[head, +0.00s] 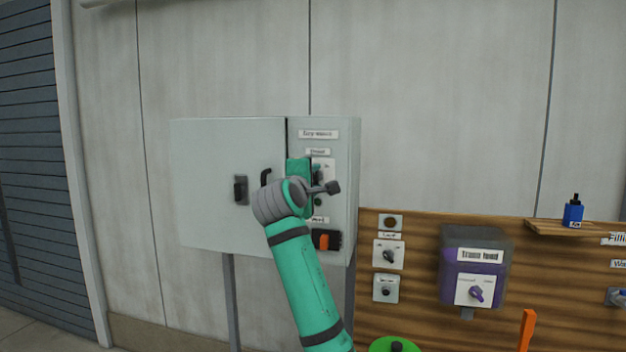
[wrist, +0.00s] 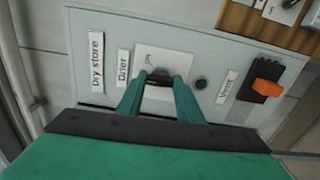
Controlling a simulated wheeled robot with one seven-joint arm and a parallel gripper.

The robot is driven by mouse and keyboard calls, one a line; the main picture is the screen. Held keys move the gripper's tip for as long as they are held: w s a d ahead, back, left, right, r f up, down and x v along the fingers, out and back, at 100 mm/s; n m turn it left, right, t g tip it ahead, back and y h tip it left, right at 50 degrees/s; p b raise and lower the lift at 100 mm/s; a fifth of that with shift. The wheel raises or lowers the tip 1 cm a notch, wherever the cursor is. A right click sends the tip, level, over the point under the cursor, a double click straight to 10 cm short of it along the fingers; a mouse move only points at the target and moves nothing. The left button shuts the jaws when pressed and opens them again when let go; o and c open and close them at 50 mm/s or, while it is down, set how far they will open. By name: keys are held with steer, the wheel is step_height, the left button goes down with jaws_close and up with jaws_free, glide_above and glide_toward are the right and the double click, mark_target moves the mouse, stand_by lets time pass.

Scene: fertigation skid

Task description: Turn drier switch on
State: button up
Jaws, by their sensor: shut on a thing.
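The drier switch (wrist: 160,74) is a dark knob on a white plate (wrist: 165,56) beside the "Drier" label (wrist: 123,67) in the wrist view. My gripper (wrist: 159,80) is shut on the knob, with a green finger on each side. The fingers hide much of the knob, so its exact setting cannot be read. In the head view, my gripper (head: 314,172) is at the right-hand panel of the grey cabinet (head: 225,150), below the "Drier" label (head: 317,152), and my wrist covers part of the panel.
A dark green round button or lamp (wrist: 201,83) sits close beside the fingers. An orange switch (wrist: 268,88) on a black base is by the "Vent" label (wrist: 227,87). The cabinet's black door handle (head: 240,190) juts out left of my wrist. A purple box (head: 474,265) hangs on the wooden board at right.

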steer(key=m, duration=0.5)
steer(key=shift+m, duration=0.3)
steer(key=shift+f+m, duration=0.15)
steer(key=shift+m, duration=1.75)
steer(key=o, duration=1.1)
steer(key=shift+w, duration=0.1)
steer(key=shift+a, duration=0.1)
